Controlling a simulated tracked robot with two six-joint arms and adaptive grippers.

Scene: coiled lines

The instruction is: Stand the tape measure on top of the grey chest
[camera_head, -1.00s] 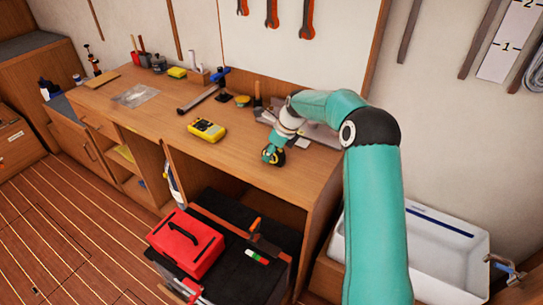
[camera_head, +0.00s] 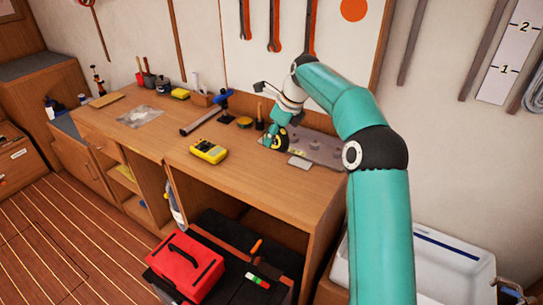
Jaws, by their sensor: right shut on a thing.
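My right gripper (camera_head: 271,137) is shut on the tape measure (camera_head: 281,142), a small round yellow-and-black thing partly hidden by the fingers. It shows over the back right part of the workbench, in front of a grey metal plate; its exact height above the bench is hard to tell. The dark chest (camera_head: 228,287), which looks nearly black, stands low in front of the bench at the bottom of the view. A red toolbox (camera_head: 187,268) sits on its left part. My left gripper is not in view.
An orange-handled tool (camera_head: 257,247) and a small green, white and red item (camera_head: 257,280) lie on or by the chest's top. A yellow meter (camera_head: 208,151) lies on the workbench (camera_head: 235,182). A white sink (camera_head: 440,265) stands at the right.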

